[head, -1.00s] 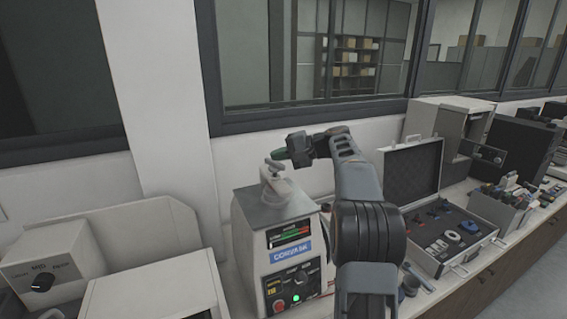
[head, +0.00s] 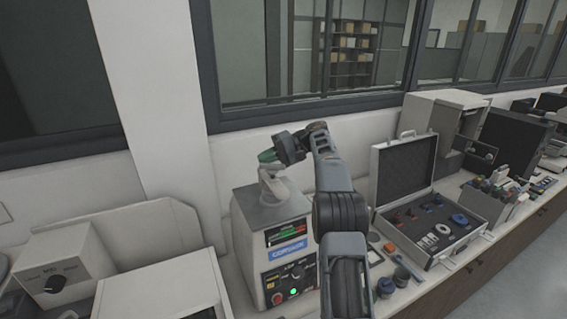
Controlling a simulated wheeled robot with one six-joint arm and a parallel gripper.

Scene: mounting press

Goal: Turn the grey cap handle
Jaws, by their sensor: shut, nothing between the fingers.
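The mounting press (head: 270,250) is a pale box with a grey top, a blue label and a control panel with a lit green lamp. The grey cap handle (head: 272,182) stands on its top. My gripper (head: 268,156) is shut and empty, just above and beside the upper end of the handle. I cannot tell whether it touches the handle. My wrist hides part of the space behind the handle, and my arm covers the area right of the press.
An open case (head: 465,258) with small parts stands on the bench right of my arm. Small tools (head: 395,275) lie in front of it. A white machine with a dial (head: 72,268) stands at the left. A wall and window are behind.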

